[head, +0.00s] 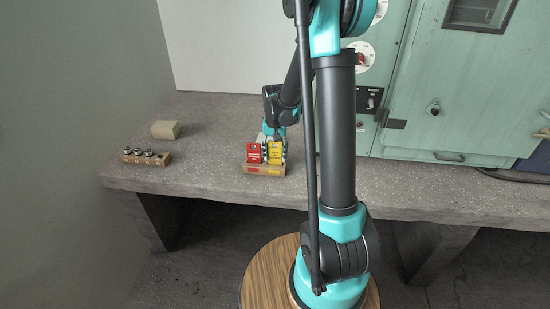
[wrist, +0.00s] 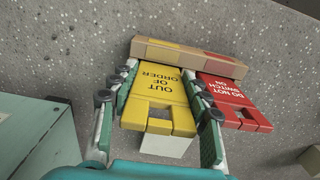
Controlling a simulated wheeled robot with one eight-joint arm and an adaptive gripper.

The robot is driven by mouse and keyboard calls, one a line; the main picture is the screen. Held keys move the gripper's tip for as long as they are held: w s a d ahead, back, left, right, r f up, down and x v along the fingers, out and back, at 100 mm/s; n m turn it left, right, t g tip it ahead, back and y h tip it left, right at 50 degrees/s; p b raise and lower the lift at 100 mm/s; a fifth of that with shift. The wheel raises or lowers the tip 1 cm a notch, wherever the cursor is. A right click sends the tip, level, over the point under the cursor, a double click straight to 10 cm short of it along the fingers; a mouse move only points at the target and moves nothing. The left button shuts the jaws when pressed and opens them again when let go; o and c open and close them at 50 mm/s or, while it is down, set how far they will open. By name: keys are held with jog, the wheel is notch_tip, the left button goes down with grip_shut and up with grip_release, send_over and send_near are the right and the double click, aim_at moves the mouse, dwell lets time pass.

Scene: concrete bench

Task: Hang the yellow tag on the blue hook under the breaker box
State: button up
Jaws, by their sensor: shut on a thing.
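The yellow tag (wrist: 158,97), lettered "OUT OF ORDER", stands in a wooden holder (wrist: 165,54); it also shows in the head view (head: 275,153). My gripper (wrist: 163,84) has a finger on each side of the yellow tag and is shut on it. The tag's lower edge is still at the holder. In the head view my gripper (head: 274,136) is over the holder on the bench. The green breaker box (head: 465,85) stands at the back right. I cannot make out a blue hook; my arm hides part of that area.
A red tag (wrist: 228,97), "DO NOT SWITCH ON", stands right beside my finger in the same holder. A wooden rack (head: 146,157) with small metal parts and a tan block (head: 166,130) are at the left. The bench (head: 215,120) between is bare.

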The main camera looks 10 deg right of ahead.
jog(key=shift+f, duration=0.7)
jog(key=shift+f, duration=0.1)
jog(key=o, duration=0.9)
jog(key=shift+c, duration=0.2)
notch_tip(320, 180, up, 12)
jog(key=shift+f, duration=0.1)
jog(key=s+d+f+n+t, duration=0.1)
jog(key=s+d+f+t, duration=0.1)
jog(key=s, duration=0.9)
jog(key=s+d+f+n+t, duration=0.2)
jog(key=s+f, duration=0.2)
jog(key=s, duration=0.6)
jog(key=shift+s+d+f+n, duration=0.15)
jog(key=shift+s+f+n, duration=0.05)
jog(key=shift+s+n, duration=0.15)
